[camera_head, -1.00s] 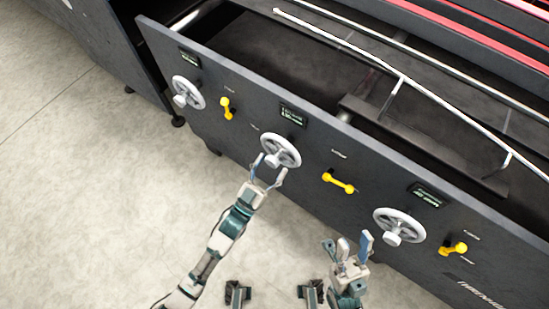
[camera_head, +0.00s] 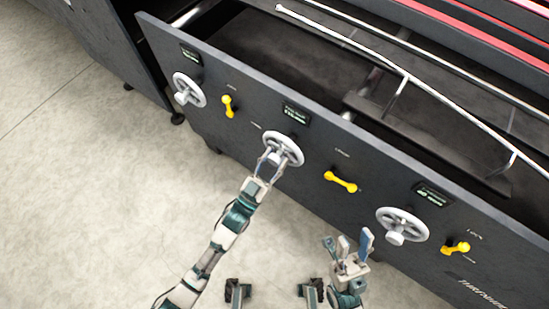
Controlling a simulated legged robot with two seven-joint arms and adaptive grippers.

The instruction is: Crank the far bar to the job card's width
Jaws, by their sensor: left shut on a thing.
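Three white handwheels sit on the dark machine panel: a left handwheel (camera_head: 188,90), a middle handwheel (camera_head: 291,145) and a right handwheel (camera_head: 402,226). Each has a small dark display above it; the middle display (camera_head: 296,112) has green text too small to read. My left gripper (camera_head: 272,158) is at the lower left of the middle handwheel, shut on its crank knob, which the fingers mostly hide. My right gripper (camera_head: 350,246) is open and empty, in front of the panel, left of the right handwheel. Metal bars (camera_head: 400,72) run lengthwise inside the machine; I cannot tell which is the far bar.
Yellow lock levers sit beside the wheels: a left lever (camera_head: 229,106), a middle lever (camera_head: 340,182) and a right lever (camera_head: 456,248). The panel's top edge (camera_head: 250,82) runs diagonally. No job card can be made out. The floor (camera_head: 90,200) at left is clear.

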